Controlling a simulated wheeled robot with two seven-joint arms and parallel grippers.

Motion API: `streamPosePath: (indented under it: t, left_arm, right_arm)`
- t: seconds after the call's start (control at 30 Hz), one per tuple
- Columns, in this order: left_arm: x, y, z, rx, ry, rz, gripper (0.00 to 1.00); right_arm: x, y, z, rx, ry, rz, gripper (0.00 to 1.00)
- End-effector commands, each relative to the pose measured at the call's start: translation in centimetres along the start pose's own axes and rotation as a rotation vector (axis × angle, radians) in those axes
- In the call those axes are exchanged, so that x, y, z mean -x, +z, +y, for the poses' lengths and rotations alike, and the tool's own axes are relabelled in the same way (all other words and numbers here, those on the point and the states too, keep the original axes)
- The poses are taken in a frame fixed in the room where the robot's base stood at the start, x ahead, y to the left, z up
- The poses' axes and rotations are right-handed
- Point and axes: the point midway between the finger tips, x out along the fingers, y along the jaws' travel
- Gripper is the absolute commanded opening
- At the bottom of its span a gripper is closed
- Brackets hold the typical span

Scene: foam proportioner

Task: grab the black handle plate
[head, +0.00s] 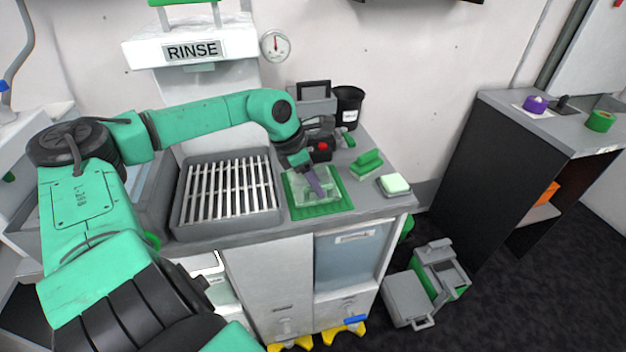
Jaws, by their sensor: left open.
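A grey holder with an upright black rectangular handle (314,91) stands at the back of the counter, against the wall; it is the likeliest match for the black handle plate, though I cannot be sure. My left gripper (316,184) is open, pointing down over a clear tray (328,194) on a green mat (325,209). It is in front of the black handle and apart from it. Whether the fingertips touch the clear tray cannot be told. My right gripper is not in view.
A metal grate over a sink (228,192) lies left of the mat. A black cup (348,105), a dark device with a red knob (323,147), a green brush (367,164) and a pale green sponge (394,184) crowd the counter's right part.

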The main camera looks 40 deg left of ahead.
Motion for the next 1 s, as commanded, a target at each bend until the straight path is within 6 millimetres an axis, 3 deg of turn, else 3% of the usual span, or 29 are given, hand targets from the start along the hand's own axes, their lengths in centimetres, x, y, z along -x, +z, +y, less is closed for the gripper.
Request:
streamPosePath:
  t: [0.27,0.3,0.4,0.43,1.0]
  left_arm:
    - [-0.28,0.02,0.00,0.000,0.000,-0.001,0.50]
    - [-0.27,0.02,0.00,0.000,0.000,-0.001,0.46]
    - [-0.27,0.02,0.00,0.000,0.000,-0.001,0.08]
    - [-0.26,0.02,0.00,0.000,0.000,-0.001,0.00]
    - [-0.24,0.03,0.02,0.000,0.000,-0.001,0.00]
  right_arm:
    - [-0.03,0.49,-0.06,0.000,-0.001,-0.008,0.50]
    - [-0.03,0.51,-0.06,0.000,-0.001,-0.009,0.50]
    - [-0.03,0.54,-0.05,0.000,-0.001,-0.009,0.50]
    - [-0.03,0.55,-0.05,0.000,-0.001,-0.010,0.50]
    - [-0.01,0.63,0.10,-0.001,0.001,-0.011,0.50]
